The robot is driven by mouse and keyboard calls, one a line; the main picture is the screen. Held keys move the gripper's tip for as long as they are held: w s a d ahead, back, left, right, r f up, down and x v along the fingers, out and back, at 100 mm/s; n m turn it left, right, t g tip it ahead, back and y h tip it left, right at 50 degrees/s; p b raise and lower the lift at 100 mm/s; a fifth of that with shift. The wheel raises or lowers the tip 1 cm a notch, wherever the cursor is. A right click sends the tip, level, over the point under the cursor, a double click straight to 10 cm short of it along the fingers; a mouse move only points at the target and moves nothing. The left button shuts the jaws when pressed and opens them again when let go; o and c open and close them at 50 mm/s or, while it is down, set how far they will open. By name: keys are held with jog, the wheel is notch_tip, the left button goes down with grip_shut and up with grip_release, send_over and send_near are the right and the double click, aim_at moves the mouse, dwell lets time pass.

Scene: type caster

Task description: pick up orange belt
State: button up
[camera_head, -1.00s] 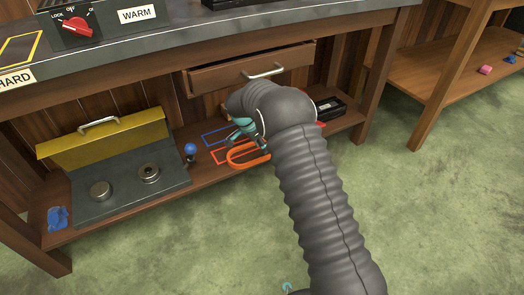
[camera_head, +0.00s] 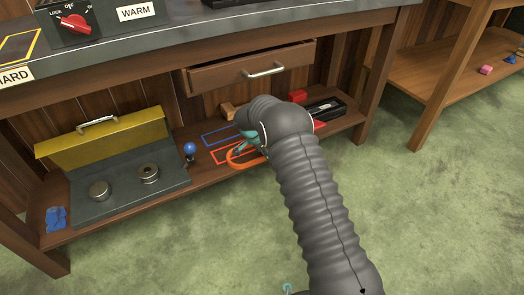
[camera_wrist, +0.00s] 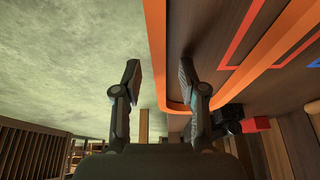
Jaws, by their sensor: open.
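The orange belt (camera_head: 240,162) is a loop lying on the lower shelf of the workbench, over the red outlined rectangle. In the wrist view the orange belt (camera_wrist: 155,45) shows large, with one strand in the gap between my fingers and its curved end near the right finger. My gripper (camera_wrist: 160,80) is open, and nothing is gripped. In the head view my gripper (camera_head: 245,142) is at the belt, partly hidden by my arm. I cannot tell whether the fingers touch the belt.
A blue-knobbed lever (camera_head: 189,149) stands left of the belt. A grey box with an open yellow lid (camera_head: 105,138) is further left. A drawer (camera_head: 250,72) hangs partly open above. A red block (camera_head: 298,95) and a black tray (camera_head: 325,109) lie to the right.

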grip_shut()
jog(key=shift+r, duration=0.1)
